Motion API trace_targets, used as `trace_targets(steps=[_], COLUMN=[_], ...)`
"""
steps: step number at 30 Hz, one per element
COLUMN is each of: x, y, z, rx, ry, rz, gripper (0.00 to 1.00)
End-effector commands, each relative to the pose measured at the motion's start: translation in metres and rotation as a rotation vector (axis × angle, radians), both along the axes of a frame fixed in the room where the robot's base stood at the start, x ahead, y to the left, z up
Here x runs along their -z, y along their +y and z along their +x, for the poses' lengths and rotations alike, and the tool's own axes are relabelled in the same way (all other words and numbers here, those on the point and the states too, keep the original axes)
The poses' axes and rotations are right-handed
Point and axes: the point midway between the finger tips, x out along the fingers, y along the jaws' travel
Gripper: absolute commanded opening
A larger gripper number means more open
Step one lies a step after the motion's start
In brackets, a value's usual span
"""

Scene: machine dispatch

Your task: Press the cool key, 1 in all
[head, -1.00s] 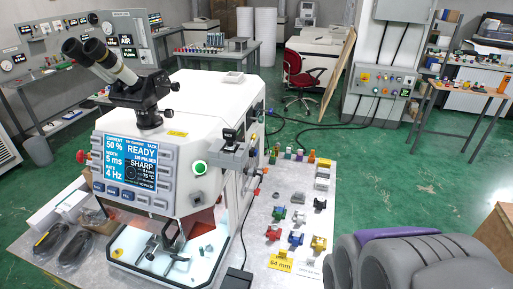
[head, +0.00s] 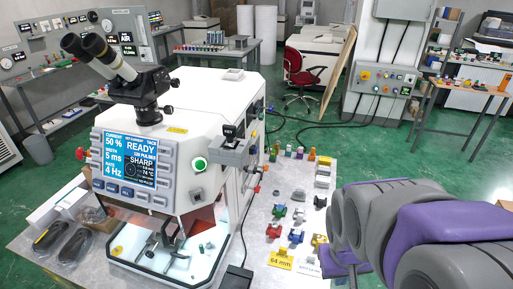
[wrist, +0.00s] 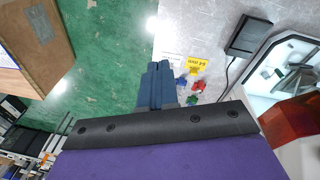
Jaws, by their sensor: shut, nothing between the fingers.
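The white machine (head: 190,95) stands on the bench with a microscope head on top. Its front panel has a blue-lit screen (head: 130,160) reading READY, 50 %, 5 ms, 4 Hz and SHARP. A row of small keys (head: 126,191) runs below the screen, with more keys beside it. Their labels are too small to read, so I cannot tell which one is the cool key. My gripper (wrist: 158,66) shows in the wrist view, shut and empty, over the bench. In the head view my arm is at the lower right, well apart from the panel.
Small coloured parts and a yellow 64 mm label (head: 281,260) lie on the bench. A black pedal (head: 235,280) is at the front.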

Motion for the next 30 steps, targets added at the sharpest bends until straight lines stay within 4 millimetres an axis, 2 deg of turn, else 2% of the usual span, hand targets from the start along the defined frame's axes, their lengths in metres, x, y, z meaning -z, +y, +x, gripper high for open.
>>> trace_targets(steps=[1, 3, 15, 23, 30], x=[0.003, 0.002, 0.002, 0.006, 0.018], y=[-0.008, -0.020, -0.075, -0.091, -0.088], z=[0.021, 0.051, 0.220, 0.320, 0.401], rx=[-0.005, -0.021, -0.180, -0.339, -0.507], ry=[-0.034, -0.092, -0.411, -0.611, -0.794], rz=[-0.021, -0.054, -0.241, -0.341, -0.401], gripper=[0.00, 0.00, 0.00, 0.00, 0.00])
